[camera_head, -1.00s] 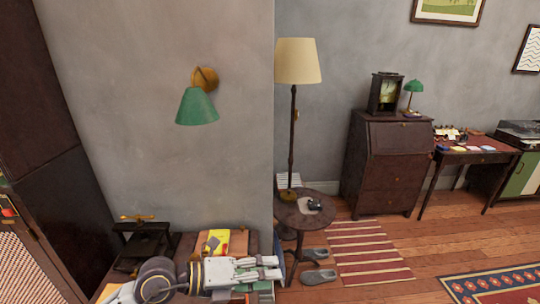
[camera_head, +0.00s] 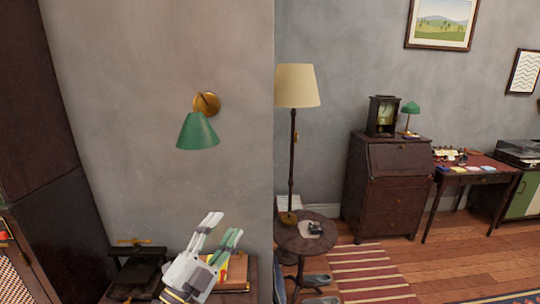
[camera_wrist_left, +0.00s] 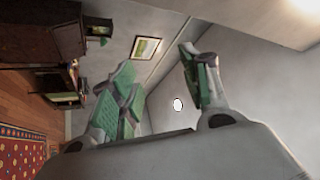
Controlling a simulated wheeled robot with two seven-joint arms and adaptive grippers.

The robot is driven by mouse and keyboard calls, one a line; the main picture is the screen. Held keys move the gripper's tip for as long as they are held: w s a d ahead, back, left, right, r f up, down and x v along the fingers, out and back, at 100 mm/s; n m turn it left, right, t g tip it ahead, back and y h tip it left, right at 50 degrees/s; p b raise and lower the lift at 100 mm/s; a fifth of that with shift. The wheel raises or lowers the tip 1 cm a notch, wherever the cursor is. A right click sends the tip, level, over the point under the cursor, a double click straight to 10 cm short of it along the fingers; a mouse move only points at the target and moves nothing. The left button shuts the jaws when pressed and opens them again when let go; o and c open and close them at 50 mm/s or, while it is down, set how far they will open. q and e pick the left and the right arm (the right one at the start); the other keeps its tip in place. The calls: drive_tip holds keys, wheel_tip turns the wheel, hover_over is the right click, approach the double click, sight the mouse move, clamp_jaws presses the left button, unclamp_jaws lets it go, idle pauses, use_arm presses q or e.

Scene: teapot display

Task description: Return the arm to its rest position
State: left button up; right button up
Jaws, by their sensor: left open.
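My left gripper (camera_head: 222,236) comes in at the bottom of the head view, its fingers pointing up and to the right. Its two fingers are spread apart with nothing between them. In the left wrist view the open fingers (camera_wrist_left: 160,88) with green pads stand in front of grey wall and ceiling. The gripper overlaps a low table or desk by the wall, covering part of a yellow item and a brown book-like item (camera_head: 238,271). I cannot tell how far above them it is. My right gripper is not in view.
A green wall lamp (camera_head: 198,131) hangs above the gripper. A black press-like device (camera_head: 136,267) stands left of it. A round side table (camera_head: 290,240) and floor lamp (camera_head: 297,86) stand to the right, with a dark bureau (camera_head: 385,185) beyond. Open wooden floor (camera_head: 455,262) lies at right.

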use_arm(q)
drive_tip(key=w+a+f+n+g+y, duration=0.1)
drive_tip(key=w+a+f+n+y, duration=0.1)
drive_tip(key=a+f+n+y, duration=0.8)
drive_tip(key=s+a+f+n+g+y, duration=0.2)
drive_tip(key=f+g, duration=0.1)
drive_tip(key=f, duration=0.2)
drive_tip(key=s+a+f+n+g+y, duration=0.2)
drive_tip(key=f+n+g, duration=0.1)
drive_tip(key=f, duration=0.3)
drive_tip(key=s+d+f+g+h, duration=0.3)
drive_tip(key=s+f+g, duration=0.7)
drive_tip(key=s+f, duration=0.5)
drive_tip(key=s+a+f+g, duration=0.1)
drive_tip(key=s+f, duration=0.1)
drive_tip(key=f, duration=1.5)
drive_tip(key=s+a+f, duration=0.1)
drive_tip(key=s+f, duration=0.1)
drive_tip(key=f, duration=1.5)
drive_tip(key=s+a+f, duration=0.2)
drive_tip(key=s+f, duration=0.6)
drive_tip(key=s, duration=0.2)
drive_tip(key=s+a+f+g, duration=0.1)
drive_tip(key=s+a+f, duration=0.2)
drive_tip(key=s+f, duration=0.6)
drive_tip(key=shift+s+f, duration=0.3)
drive_tip(key=shift+s, duration=0.25)
